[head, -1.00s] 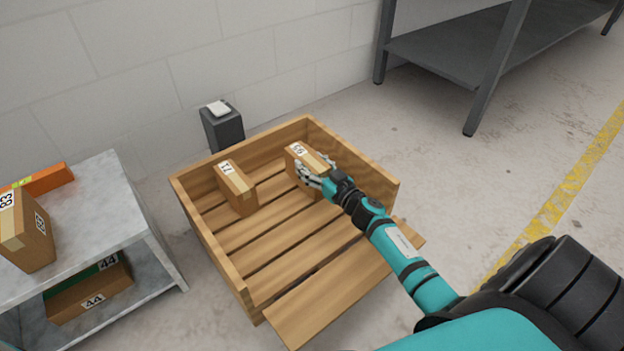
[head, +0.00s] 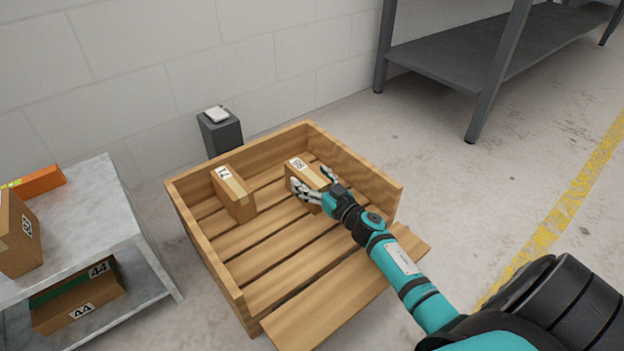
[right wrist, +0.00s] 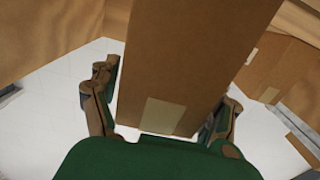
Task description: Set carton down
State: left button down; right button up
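The carton (head: 305,172) is a brown box with a white number label and stands in the back of the wooden crate (head: 212,276), near its back right corner. It fills the middle of the right wrist view (right wrist: 195,60). My right gripper (head: 311,181) is around the carton's near end, with fingers on both sides. The fingers look spread, and a narrow gap shows beside the carton in the right wrist view (right wrist: 165,120). The carton's underside is hidden. My left gripper is not in view.
Another labelled carton (head: 234,194) stands to the left in the crate. The crate's front slats are bare. A grey shelf unit (head: 90,220) with boxes is at the left. A dark post (head: 221,134) stands behind the crate, and a metal rack (head: 470,60) is at the back right.

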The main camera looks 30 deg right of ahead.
aim_at(324, 189)
jog(key=shift+s+r, duration=0.2)
jog(key=s+p, duration=0.1)
jog(key=s, duration=0.1)
jog(key=s+p, duration=0.1)
jog(key=s, duration=0.1)
jog(key=s+p, duration=0.2)
jog(key=shift+s+d, duration=0.15)
jog(key=shift+d, duration=0.1)
jog(key=shift+s, duration=0.4)
jog(key=shift+c, duration=0.4)
dwell(0.3)
